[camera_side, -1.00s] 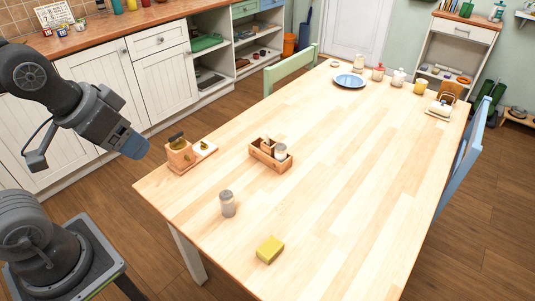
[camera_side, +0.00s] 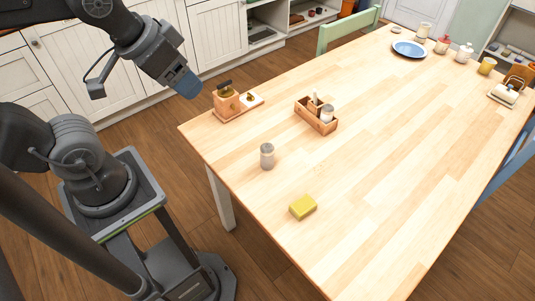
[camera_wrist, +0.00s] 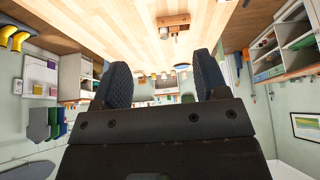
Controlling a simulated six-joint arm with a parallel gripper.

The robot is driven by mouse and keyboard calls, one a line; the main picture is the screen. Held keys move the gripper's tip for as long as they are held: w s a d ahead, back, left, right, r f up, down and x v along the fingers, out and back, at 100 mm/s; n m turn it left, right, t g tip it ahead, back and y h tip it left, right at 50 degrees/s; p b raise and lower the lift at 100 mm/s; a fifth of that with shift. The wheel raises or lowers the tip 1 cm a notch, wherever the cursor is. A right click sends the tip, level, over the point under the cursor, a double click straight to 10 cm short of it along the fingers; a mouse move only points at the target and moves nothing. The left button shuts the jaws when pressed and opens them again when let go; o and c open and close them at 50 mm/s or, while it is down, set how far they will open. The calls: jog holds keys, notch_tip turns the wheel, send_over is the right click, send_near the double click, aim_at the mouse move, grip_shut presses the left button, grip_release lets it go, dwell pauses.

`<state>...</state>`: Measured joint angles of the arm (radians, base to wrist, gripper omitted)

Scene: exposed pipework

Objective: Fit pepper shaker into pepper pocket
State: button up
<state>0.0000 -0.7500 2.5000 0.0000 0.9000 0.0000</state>
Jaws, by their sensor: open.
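The pepper shaker (camera_side: 267,156), with a grey body and lid, stands upright on the table near its left edge. The wooden caddy (camera_side: 330,127) is behind it to the right. A second, pale shaker (camera_side: 327,113) sits in the caddy's right part. A small upright piece shows near the caddy's middle, and the pocket floors are hidden. My gripper (camera_side: 187,86) is above and left of the table edge, away from the shaker and caddy. In the wrist view its two fingers (camera_wrist: 165,80) are apart with nothing between them.
A wooden pot (camera_side: 226,102) on a board stands close to my gripper. A yellow sponge (camera_side: 303,207) lies in front of the shaker. A blue plate (camera_side: 408,49) and several jars stand at the far end. The middle of the table is clear.

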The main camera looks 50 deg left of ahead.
jog(key=shift+o, duration=0.5)
jog(key=n+g, duration=0.4)
jog(key=n, duration=0.3)
send_over(267, 146)
jog(key=d, duration=0.1)
notch_tip(267, 146, down, 16)
jog(key=shift+y, duration=0.4)
jog(key=f, duration=0.8)
jog(key=shift+a+f, duration=0.1)
jog(key=shift+a, duration=0.1)
jog(key=shift+a+f, duration=0.15)
jog(key=shift+f, duration=1.25)
jog(key=shift+a+f, duration=0.15)
jog(key=shift+f, duration=1.2)
jog(key=shift+w, duration=0.1)
